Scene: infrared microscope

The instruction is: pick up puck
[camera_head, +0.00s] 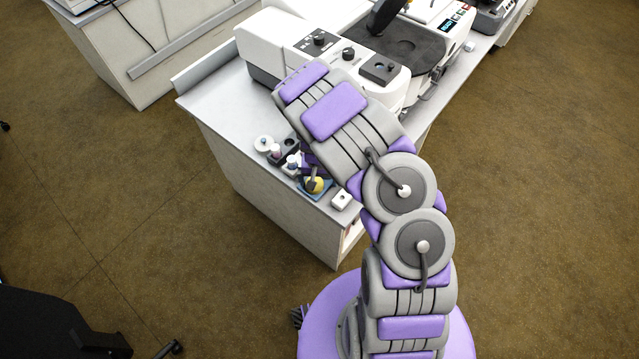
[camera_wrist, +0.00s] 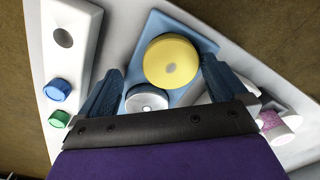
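In the head view the yellow puck (camera_head: 314,184) shows on the blue tray (camera_head: 322,193) near the bench corner, partly covered by my gripper (camera_head: 311,175).
A white block (camera_head: 342,200) stands right of the tray at the bench edge. Blue (camera_wrist: 57,90) and green (camera_wrist: 59,118) caps lie near the left finger. White and dark containers (camera_head: 275,149) crowd the tray's left. The microscope (camera_head: 350,55) stands behind; the left bench top (camera_head: 215,100) is clear.

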